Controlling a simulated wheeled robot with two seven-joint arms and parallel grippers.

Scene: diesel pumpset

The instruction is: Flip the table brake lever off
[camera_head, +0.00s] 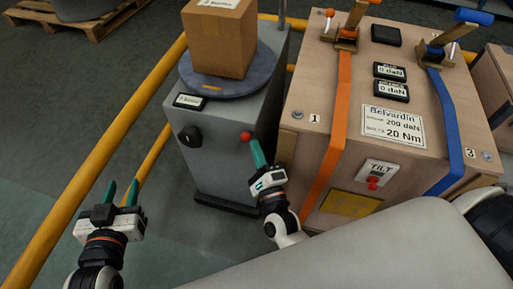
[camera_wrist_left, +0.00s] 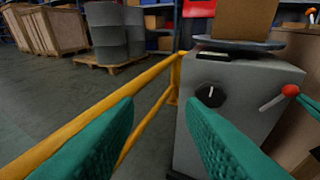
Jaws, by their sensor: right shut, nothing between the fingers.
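The table brake lever is a short rod with a red ball knob (camera_head: 246,136), on the side of the grey pedestal (camera_head: 215,165). Its red knob and pale rod (camera_wrist_left: 272,101) also show at the right of the left wrist view. The knob points up and right there. My right gripper (camera_head: 257,152) is shut and empty, its teal fingertips right beside the knob. I cannot tell whether they touch it. My left gripper (camera_head: 121,192) is open and empty, left of the pedestal and clear of it. Its two spread fingers also show in the left wrist view (camera_wrist_left: 160,105).
A round turntable (camera_head: 235,77) on the pedestal carries a cardboard box (camera_head: 219,36). A black knob (camera_head: 190,136) is on the pedestal's front. A yellow rail (camera_head: 92,155) runs along the left. A wooden crate (camera_head: 400,130) with orange and blue straps stands at the right.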

